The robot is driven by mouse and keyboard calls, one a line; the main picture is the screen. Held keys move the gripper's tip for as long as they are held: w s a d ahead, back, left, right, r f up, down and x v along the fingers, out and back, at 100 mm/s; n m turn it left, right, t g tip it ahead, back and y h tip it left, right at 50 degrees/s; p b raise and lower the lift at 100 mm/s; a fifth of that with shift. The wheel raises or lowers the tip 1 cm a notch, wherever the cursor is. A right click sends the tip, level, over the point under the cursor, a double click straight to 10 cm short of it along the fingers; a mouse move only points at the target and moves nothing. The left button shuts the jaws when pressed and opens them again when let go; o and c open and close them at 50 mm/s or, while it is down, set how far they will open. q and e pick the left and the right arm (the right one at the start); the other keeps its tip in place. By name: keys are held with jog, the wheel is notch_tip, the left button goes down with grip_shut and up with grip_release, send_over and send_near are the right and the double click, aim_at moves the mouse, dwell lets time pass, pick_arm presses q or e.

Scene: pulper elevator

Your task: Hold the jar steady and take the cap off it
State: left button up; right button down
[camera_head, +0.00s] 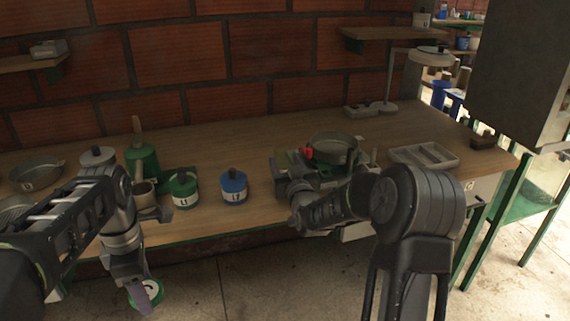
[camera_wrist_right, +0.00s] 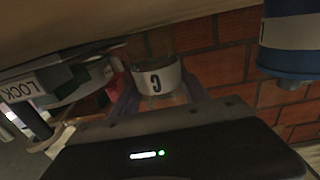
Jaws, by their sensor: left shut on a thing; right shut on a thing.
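A small clear jar (camera_wrist_right: 155,82) with a white band and a dark character on it is between the fingers of my right gripper (camera_wrist_right: 155,98) in the right wrist view. That view is upside down, and the jar's top end is hidden behind the gripper body. In the head view my right gripper (camera_head: 297,205) is at the table's front edge, and the jar cannot be made out. My left gripper (camera_head: 143,297) is low in front of the table, shut on a round green and white thing (camera_head: 154,290). I cannot tell whether this is the cap.
A blue canister (camera_head: 234,188) and a green canister (camera_head: 183,190) stand on the table (camera_head: 265,135) between my arms. A pan (camera_head: 335,148) sits on a device behind my right gripper. A grey tray (camera_head: 424,156) lies at the right. The floor before the table is clear.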

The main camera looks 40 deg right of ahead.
jog(key=shift+r, duration=0.15)
jog(key=shift+f, duration=0.25)
jog(key=c, duration=0.6)
grip_release()
jog(key=shift+r, duration=0.15)
jog(key=shift+r, duration=0.15)
jog(key=v, duration=1.2)
jog(key=shift+b, duration=0.35)
